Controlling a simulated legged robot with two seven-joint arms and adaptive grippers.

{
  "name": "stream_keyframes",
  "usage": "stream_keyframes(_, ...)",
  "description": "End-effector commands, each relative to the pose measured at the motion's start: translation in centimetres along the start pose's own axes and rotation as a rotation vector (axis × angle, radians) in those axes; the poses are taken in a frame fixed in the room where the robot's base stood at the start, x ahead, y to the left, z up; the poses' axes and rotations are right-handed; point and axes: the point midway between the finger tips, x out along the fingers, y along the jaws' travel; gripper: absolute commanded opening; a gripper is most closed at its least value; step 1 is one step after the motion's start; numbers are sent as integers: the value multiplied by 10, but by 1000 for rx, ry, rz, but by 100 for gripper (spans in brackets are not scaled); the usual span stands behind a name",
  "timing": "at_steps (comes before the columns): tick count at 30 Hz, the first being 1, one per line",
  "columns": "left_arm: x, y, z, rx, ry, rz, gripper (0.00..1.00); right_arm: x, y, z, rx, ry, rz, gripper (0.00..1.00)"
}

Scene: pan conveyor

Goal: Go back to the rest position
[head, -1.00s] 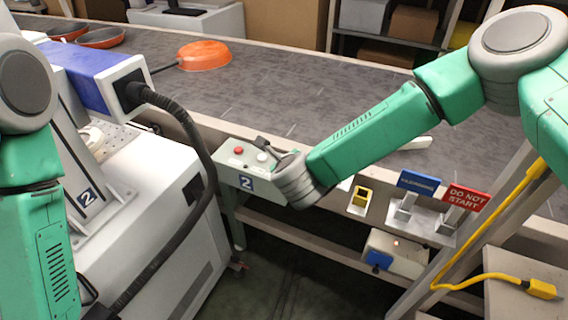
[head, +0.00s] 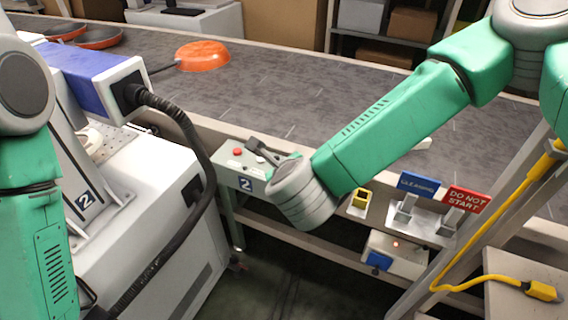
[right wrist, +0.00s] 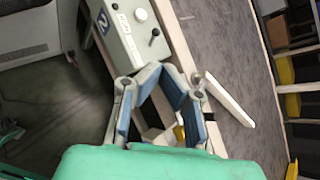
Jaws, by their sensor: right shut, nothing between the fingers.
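My right arm (head: 390,115) reaches in from the right over the conveyor's front edge. Its gripper (head: 260,152) is partly hidden behind my grey wrist, beside the control box (head: 228,178) marked 2. In the right wrist view the gripper (right wrist: 163,75) is shut and empty, with its fingertips together close to the end of the control box (right wrist: 125,35). I cannot tell whether it touches the box. My left arm (head: 30,180) hangs at the left edge of the head view; its gripper is out of view.
The grey conveyor (head: 330,100) carries an orange pan (head: 203,56). A blue-and-white machine (head: 95,75) with a black hose stands at the left. A blue sign (head: 420,184), a red "DO NOT START" sign (head: 467,198) and a yellow holder (head: 360,198) line the conveyor's front.

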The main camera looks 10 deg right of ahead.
Motion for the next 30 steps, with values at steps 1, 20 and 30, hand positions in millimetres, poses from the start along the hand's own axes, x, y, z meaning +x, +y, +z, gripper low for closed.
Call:
stream_keyframes(1, 0, 0, 0, 0, 0, 0, 40, 0, 0, 0, 0, 0, 0, 0)
stream_keyframes(20, 8, 0, 0, 0, 0, 0, 40, -26, 60, -243, -1455, -47, 509, 0)
stream_keyframes(30, 13, 0, 1, 0, 0, 0, 40, -112, 12, -404, -2309, -294, 1088, 0)
